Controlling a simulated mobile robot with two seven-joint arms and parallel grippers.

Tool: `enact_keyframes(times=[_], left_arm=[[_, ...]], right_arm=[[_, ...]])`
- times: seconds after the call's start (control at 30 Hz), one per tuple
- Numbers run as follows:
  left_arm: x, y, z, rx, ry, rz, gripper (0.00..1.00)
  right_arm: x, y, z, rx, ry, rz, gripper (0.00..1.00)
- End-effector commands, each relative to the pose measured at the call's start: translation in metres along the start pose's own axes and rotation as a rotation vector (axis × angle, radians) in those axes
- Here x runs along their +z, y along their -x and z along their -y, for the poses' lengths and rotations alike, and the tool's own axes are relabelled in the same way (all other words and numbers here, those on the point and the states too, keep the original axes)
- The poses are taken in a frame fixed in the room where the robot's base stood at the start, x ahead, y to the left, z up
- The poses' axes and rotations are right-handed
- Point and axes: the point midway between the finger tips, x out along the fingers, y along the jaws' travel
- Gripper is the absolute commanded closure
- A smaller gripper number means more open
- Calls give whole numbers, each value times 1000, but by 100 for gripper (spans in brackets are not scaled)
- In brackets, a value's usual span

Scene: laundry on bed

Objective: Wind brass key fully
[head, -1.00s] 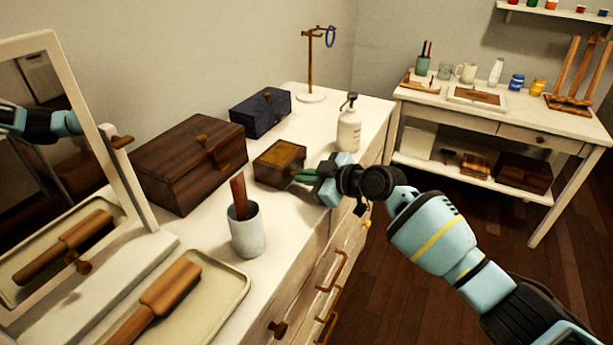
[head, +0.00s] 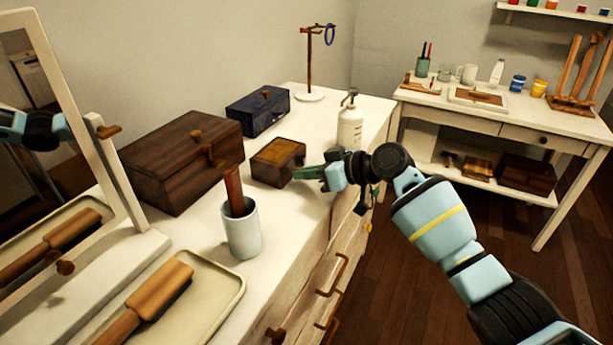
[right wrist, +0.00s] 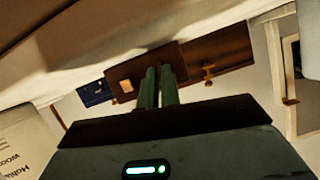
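A small wooden box (head: 277,161) with a lighter top panel sits on the white dresser; it shows in the right wrist view too (right wrist: 127,68). My right gripper (head: 299,173) reaches in from the right, its green fingertips at the box's right side. In the right wrist view its fingers (right wrist: 158,72) lie close together with a narrow gap, tips against the image of the box. The brass key is not distinguishable; the fingertips hide the spot where they meet the box, and they appear closed on it there. My left gripper is not in view.
A white pump bottle (head: 350,126) stands just behind my right gripper. A larger wooden chest (head: 178,165), a dark blue box (head: 258,112), a cup (head: 242,232) with a brown handle, a tray (head: 228,291) and a mirror (head: 118,185) crowd the dresser.

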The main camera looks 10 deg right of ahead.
Motion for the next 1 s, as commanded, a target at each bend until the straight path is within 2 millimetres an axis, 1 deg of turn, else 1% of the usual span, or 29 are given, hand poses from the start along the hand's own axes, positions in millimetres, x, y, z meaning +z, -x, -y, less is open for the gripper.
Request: enact_keyframes(times=[0.3, 0.73, 0.77, 0.9, 1.0], left_arm=[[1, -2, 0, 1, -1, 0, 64], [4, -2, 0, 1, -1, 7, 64], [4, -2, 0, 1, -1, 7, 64], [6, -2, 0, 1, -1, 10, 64], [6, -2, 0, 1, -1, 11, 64]], right_arm=[[0, 0, -1, -35, -84, -1, 100], [-1, 0, -1, -38, -91, -2, 100], [-1, 0, -1, -38, -91, -2, 91], [-1, 0, -1, -38, -90, -1, 73], [0, 0, -1, -38, -90, -1, 73]])
